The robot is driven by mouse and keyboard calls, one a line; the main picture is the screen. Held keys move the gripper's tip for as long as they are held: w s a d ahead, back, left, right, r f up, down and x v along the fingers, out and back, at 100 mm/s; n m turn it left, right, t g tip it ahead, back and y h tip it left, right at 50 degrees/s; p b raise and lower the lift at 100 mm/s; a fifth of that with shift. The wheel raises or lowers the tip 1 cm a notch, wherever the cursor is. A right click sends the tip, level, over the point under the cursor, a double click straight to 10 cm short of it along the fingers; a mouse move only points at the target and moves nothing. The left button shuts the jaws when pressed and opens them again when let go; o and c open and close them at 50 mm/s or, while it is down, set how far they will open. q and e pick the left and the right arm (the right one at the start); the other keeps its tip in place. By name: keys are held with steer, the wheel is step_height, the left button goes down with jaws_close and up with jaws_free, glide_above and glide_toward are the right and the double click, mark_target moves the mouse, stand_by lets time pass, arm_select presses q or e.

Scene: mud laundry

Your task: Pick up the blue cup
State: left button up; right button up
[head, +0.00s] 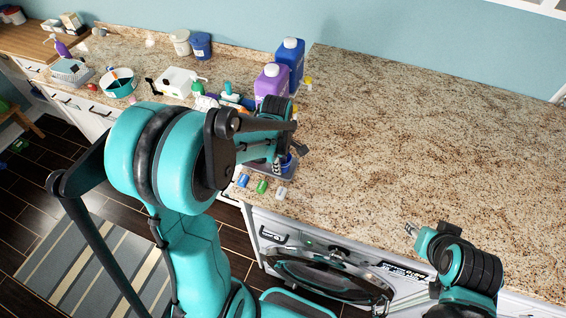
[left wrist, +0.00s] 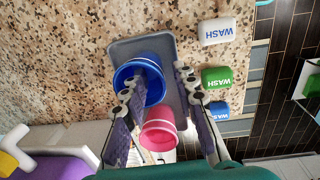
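The blue cup (left wrist: 126,76) stands on a grey tray (left wrist: 122,48), its open rim toward the left wrist camera. A pink cup (left wrist: 160,130) is next to it, between the lower parts of my fingers. My left gripper (left wrist: 156,80) is open, with the tip of one finger overlapping the blue cup's rim on the left and the other finger to its right. I cannot tell whether either finger touches it. In the head view the blue cup (head: 287,163) is partly hidden by my left gripper (head: 288,148). My right gripper (head: 411,230) is over the front of the counter, its opening unclear.
White (left wrist: 216,30), green (left wrist: 217,76) and blue (left wrist: 218,109) soap bars lie beside the tray. Purple (head: 271,83) and blue (head: 290,58) detergent bottles stand behind it. The counter to the right (head: 430,130) is clear. A washer (head: 330,272) is below the front edge.

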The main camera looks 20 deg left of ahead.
arm_select(q)
steer(key=shift+f, duration=0.55)
steer(key=shift+r, duration=0.1)
steer(key=shift+c, duration=0.2)
jaws_close()
steer(key=shift+r, duration=0.1)
